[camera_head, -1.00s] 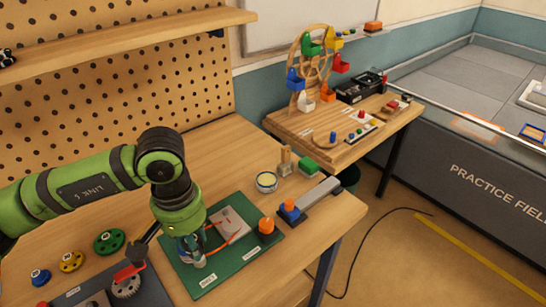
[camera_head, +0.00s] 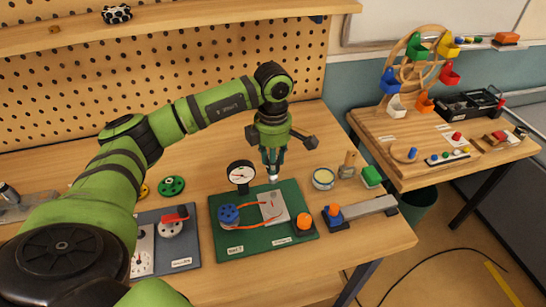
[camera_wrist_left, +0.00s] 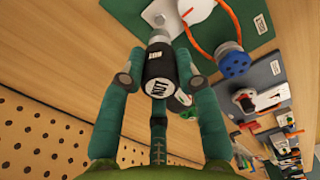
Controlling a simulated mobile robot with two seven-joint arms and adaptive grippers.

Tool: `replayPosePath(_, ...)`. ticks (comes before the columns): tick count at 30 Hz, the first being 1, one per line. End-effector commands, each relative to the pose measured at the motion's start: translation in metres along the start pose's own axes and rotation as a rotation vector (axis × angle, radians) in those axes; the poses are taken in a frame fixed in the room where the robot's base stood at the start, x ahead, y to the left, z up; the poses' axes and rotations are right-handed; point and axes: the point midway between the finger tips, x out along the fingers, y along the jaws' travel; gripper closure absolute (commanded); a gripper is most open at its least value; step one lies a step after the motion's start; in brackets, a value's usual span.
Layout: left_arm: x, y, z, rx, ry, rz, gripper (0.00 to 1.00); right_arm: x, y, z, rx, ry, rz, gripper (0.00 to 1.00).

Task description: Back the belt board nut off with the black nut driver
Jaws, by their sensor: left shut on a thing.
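The belt board (camera_head: 295,241) is a green plate on the bench, with a blue pulley (camera_head: 228,215), an orange pulley (camera_head: 305,221), an orange belt and a grey slotted plate (camera_head: 273,206). My left gripper (camera_head: 272,165) points down above the board's back edge. In the left wrist view the left gripper (camera_wrist_left: 160,78) is shut on the black nut driver (camera_wrist_left: 158,72), which has a white NUT label. The driver's tip is beyond its grip, apart from the grey plate as far as I can tell. My right gripper is not in view.
A round dial gauge (camera_head: 241,173) stands close to the left of my gripper. A cream-topped tin (camera_head: 323,178), a green block (camera_head: 372,176) and a blue-knobbed grey bar (camera_head: 368,208) are to the right. A grey gear board (camera_head: 165,250) lies left. The pegboard (camera_head: 200,85) rises behind.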

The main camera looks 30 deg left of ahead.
Motion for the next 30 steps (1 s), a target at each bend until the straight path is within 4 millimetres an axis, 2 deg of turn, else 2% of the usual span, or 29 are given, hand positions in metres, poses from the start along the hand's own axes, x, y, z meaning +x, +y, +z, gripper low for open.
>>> replayPosePath(9,0.021,0.0,0.0,0.004,0.0,0.0,0.96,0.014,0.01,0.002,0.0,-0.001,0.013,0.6)
replayPosePath(18,0.046,-0.001,0.001,0.007,0.0,0.0,0.96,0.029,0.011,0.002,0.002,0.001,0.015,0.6)
replayPosePath(30,0.051,-0.001,0.001,0.007,-0.001,0.001,0.96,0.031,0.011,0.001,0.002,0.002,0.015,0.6)
